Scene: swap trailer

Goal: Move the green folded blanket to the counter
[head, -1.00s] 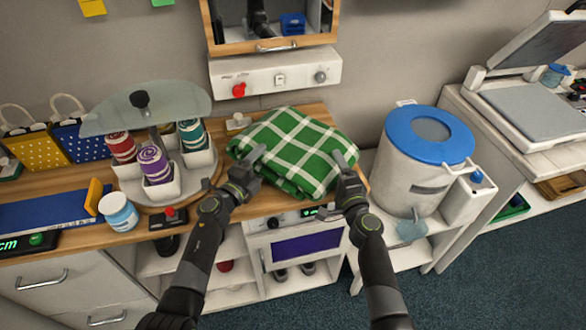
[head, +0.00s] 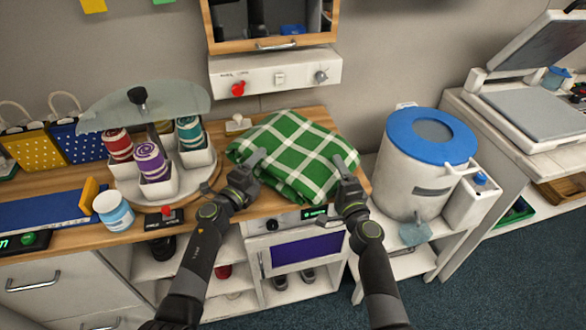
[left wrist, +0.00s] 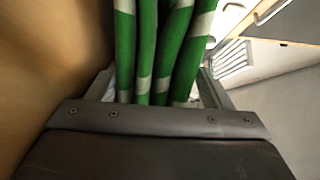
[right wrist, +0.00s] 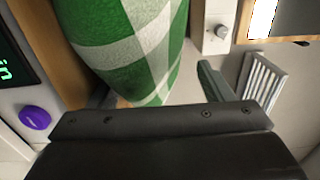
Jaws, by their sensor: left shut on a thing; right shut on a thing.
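The green folded blanket (head: 292,150) with white checks is at the wooden counter (head: 222,128), over its right part in the head view. I cannot tell whether its underside fully rests on the wood. My left gripper (head: 252,168) is shut on its near left side; the folded layers (left wrist: 150,50) stand between the fingers in the left wrist view. My right gripper (head: 345,170) is at its near right corner and is shut on it; the blanket's edge (right wrist: 130,45) fills the upper left of the right wrist view.
A carousel (head: 165,185) with rolled cloths stands left of the blanket. A white jar (head: 114,212) sits at the front left. A white bin with a blue lid (head: 430,135) stands to the right. A wall cabinet (head: 270,25) and knob panel (head: 275,75) are above.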

